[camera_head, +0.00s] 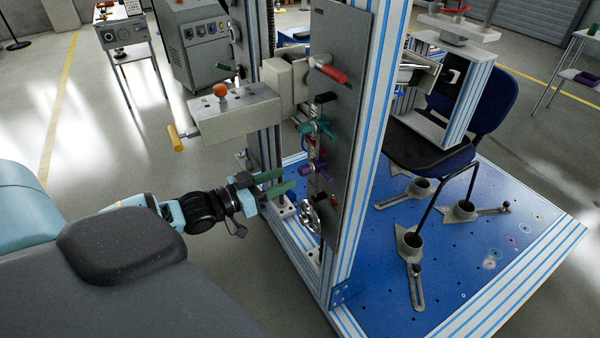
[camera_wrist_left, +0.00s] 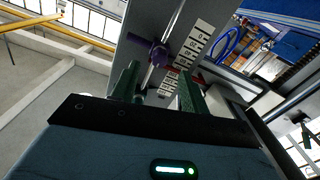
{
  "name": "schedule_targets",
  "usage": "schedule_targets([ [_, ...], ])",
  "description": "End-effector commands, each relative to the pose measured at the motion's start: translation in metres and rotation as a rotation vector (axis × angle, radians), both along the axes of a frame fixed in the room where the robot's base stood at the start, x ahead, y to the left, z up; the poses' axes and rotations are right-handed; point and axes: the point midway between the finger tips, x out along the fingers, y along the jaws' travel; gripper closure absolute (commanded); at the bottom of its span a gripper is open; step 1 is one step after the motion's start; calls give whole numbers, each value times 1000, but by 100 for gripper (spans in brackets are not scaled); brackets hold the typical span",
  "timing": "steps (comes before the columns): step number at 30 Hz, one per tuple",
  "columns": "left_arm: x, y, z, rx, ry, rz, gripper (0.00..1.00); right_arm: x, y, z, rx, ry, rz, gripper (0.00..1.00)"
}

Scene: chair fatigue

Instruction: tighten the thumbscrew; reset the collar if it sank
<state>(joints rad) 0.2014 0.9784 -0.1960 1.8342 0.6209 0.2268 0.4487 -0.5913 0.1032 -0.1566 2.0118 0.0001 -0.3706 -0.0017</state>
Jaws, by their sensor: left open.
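A teal collar (camera_head: 318,128) sits on a thin upright rod on the grey panel. A purple collar (camera_head: 317,169) sits below it on the same rod; each has side knobs, but I cannot tell which is the thumbscrew. The left wrist view shows the purple collar (camera_wrist_left: 158,53) around the rod, beside a scale of white labels. My left gripper (camera_head: 273,184), with green fingers, is open and empty, left of and slightly below the purple collar. In the left wrist view its fingers (camera_wrist_left: 159,90) stand apart, with the collar beyond them. My right gripper is not in view.
A metal handwheel (camera_head: 310,214) is low on the grey panel (camera_head: 345,110). A red handle (camera_head: 331,73) is above the collars. A grey box (camera_head: 235,115) with an orange knob juts out above my left gripper. A chair (camera_head: 430,148) stands behind the frame on the blue base plate (camera_head: 375,270).

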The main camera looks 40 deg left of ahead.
Motion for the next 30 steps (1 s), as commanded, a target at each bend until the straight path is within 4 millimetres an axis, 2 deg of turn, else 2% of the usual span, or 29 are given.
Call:
schedule_targets([
  [9,34,-14,0,-1,-2,0,55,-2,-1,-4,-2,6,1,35],
  [15,47,-20,0,0,0,0,55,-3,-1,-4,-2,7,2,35],
  [28,52,-22,-1,1,2,0,55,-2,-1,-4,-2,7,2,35],
  [30,52,-22,0,1,2,0,64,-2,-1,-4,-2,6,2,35],
])
